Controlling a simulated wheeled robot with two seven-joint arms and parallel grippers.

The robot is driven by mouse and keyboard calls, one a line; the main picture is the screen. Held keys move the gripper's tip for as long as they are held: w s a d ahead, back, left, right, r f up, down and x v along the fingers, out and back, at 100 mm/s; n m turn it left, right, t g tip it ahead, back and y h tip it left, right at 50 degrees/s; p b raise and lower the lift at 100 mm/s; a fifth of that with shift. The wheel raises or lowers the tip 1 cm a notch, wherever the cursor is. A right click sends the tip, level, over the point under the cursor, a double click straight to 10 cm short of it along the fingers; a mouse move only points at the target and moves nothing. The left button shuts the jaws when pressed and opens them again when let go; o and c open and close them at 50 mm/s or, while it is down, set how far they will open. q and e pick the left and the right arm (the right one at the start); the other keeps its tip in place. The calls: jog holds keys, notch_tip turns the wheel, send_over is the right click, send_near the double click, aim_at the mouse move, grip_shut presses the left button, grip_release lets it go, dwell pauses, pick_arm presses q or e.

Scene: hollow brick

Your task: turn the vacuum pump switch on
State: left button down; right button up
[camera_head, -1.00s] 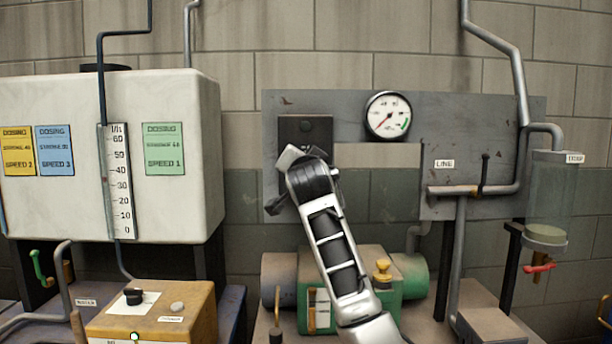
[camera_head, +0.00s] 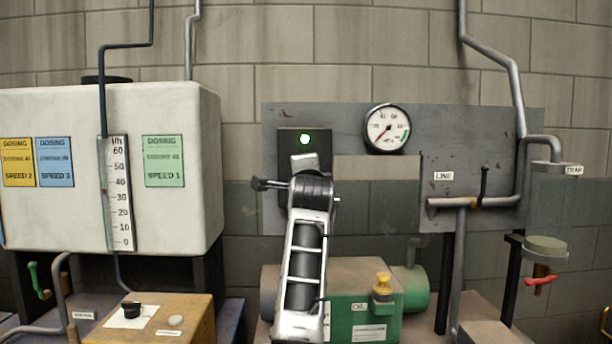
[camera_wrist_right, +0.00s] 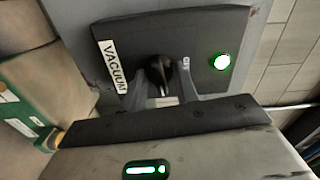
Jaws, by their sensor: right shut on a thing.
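The vacuum switch box (camera_head: 290,150) is a dark plate on the grey wall panel, with a lit green lamp (camera_head: 305,139) at its top. In the right wrist view the box (camera_wrist_right: 200,35) carries a "VACUUM" label (camera_wrist_right: 112,66) and the lit lamp (camera_wrist_right: 222,61). My right gripper (camera_head: 304,160) is at the box, below the lamp, and covers its lower part. In the wrist view the gripper (camera_wrist_right: 163,88) is shut on the black switch handle (camera_wrist_right: 159,70). A mark beside the handle is partly hidden. My left gripper is not in view.
A round gauge (camera_head: 387,128) is right of the switch. A green pump (camera_head: 362,318) with a yellow cap stands below. A white dosing tank (camera_head: 60,110) is at left, a yellow box (camera_head: 180,310) below it. Pipes and a glass trap are at right.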

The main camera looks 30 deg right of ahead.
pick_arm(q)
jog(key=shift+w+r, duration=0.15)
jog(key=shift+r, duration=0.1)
pick_arm(e)
jog(key=shift+f+m, duration=0.1)
jog(key=shift+m, duration=0.5)
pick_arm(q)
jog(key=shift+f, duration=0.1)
pick_arm(e)
jog(key=o, duration=1)
jog(key=shift+c, duration=0.2)
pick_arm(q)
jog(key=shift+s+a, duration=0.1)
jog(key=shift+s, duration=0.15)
pick_arm(e)
jog(key=shift+s, duration=0.1)
pick_arm(q)
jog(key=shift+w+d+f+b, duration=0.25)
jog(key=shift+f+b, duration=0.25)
jog(key=shift+b, duration=0.65)
pick_arm(e)
jog(key=v, duration=1.2)
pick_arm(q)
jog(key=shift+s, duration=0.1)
